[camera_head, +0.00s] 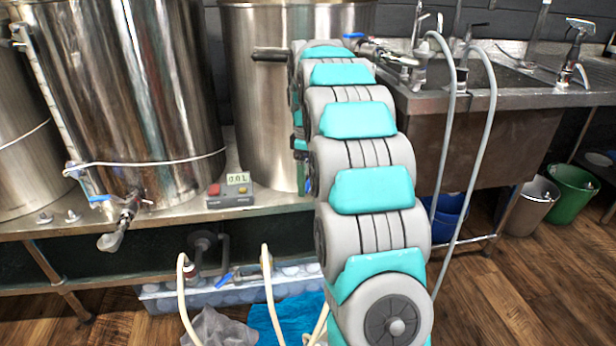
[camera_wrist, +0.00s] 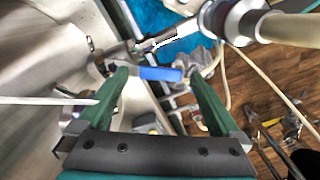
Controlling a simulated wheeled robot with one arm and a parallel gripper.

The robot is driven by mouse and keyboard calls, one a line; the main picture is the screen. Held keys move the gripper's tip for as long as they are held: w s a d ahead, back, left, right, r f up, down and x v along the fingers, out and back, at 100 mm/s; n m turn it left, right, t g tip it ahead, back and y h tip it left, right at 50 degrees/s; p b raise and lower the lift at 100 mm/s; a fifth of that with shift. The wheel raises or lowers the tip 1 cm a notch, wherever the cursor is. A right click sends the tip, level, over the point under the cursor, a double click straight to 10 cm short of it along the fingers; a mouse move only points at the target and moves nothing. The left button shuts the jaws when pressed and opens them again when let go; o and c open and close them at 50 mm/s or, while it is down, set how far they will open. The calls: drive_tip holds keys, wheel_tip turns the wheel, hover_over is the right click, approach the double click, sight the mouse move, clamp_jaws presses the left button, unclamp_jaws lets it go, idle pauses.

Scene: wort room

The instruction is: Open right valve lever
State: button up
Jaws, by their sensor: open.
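In the wrist view a blue valve lever (camera_wrist: 160,74) shows between the two green fingertips of my gripper (camera_wrist: 157,72). The fingers are spread, one on each side of the lever. I cannot tell whether either finger touches it or how far it lies in depth. A metal valve fitting (camera_wrist: 110,63) shows by the left finger. A small blue bit (camera_head: 307,185) shows beside my arm low on that tank.
The left tank (camera_head: 130,90) has its own valve (camera_head: 128,210) with a blue lever (camera_head: 97,200). A small meter (camera_head: 231,190) stands between the tanks. Pale hoses (camera_head: 268,290) and a blue cloth (camera_head: 285,318) lie below the bench. A sink (camera_head: 500,90) stands right.

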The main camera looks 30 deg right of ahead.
drive_tip(key=shift+f, duration=0.1)
drive_tip(key=shift+c, duration=0.4)
clamp_jaws()
idle(0.4)
